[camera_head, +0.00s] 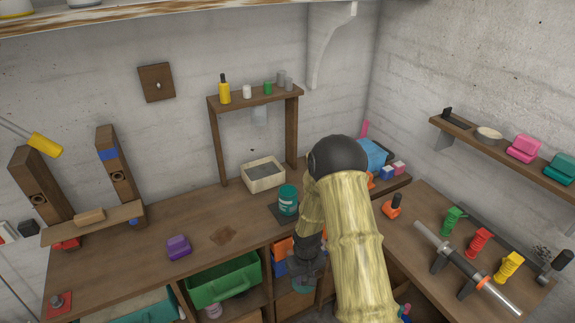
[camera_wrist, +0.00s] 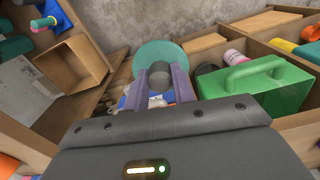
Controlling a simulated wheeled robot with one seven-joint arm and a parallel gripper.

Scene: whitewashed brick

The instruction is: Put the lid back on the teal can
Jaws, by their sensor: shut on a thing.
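The teal can (camera_head: 288,200) stands upright on a dark square mat on the workbench in the head view, just left of my arm. Its top is too small to read clearly. My gripper (camera_head: 307,268) hangs low in front of the bench's front edge, below and nearer than the can. In the wrist view my gripper (camera_wrist: 160,82) is shut on the grey knob of a round teal lid (camera_wrist: 161,54). The disc lies beyond the fingertips, apart from the can. The can cannot be made out in the wrist view.
A green bin (camera_head: 222,281) sits in the shelf under the bench (camera_head: 135,262); it also shows in the wrist view (camera_wrist: 245,85). A purple block (camera_head: 178,247) and a pale box (camera_head: 263,175) rest on the bench. My arm hides part of the right corner.

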